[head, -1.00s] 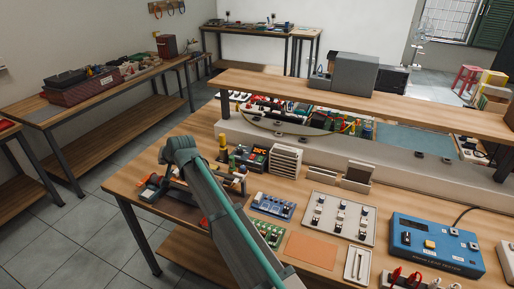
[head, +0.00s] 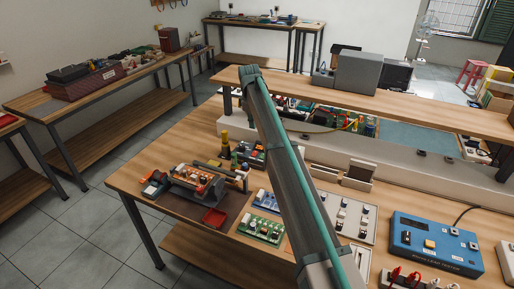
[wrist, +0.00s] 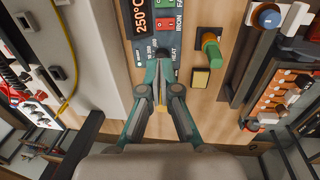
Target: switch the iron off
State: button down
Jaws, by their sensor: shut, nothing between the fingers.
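The soldering station (wrist: 143,22) shows a 250°C display at the top of the wrist view. Its rocker switch marked IRON (wrist: 165,23) sits beside the display, with another rocker marked FAN at the picture's top edge. A dark knob by the word HEAT is partly hidden by my fingers. My gripper (wrist: 159,67) is shut and empty, with its fingertips over the HEAT area, just below the IRON switch in the picture. I cannot tell whether they touch the station. In the head view the station (head: 250,154) is partly hidden by my arm, and my gripper is hidden.
A green-handled tool (wrist: 211,48) and a yellow block (wrist: 200,78) stand right of the station in the wrist view. A circuit board holder (head: 203,183) is left of it in the head view. A raised shelf (head: 400,105) runs behind. A blue tester (head: 435,243) stands at right.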

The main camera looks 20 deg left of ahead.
aim_at(255, 152)
jog(key=shift+f, duration=0.1)
dwell(0.3)
jog(key=f+p, duration=0.1)
jog(key=f, duration=0.3)
jog(key=w+f+p, duration=0.1)
jog(key=f+p, duration=0.1)
jog(key=f, duration=0.3)
jog(key=f+p, duration=0.2)
jog(key=f, duration=0.2)
jog(key=shift+w+f, duration=0.25)
jog(key=shift+w, duration=0.1)
jog(key=shift+f, duration=0.1)
jog(key=shift+w+f+b, duration=0.15)
jog(key=shift+f+b, duration=0.25)
jog(key=shift+b, duration=0.1)
jog(key=shift+r, duration=0.15)
jog(key=shift+d, duration=0.1)
jog(key=shift+s, duration=0.3)
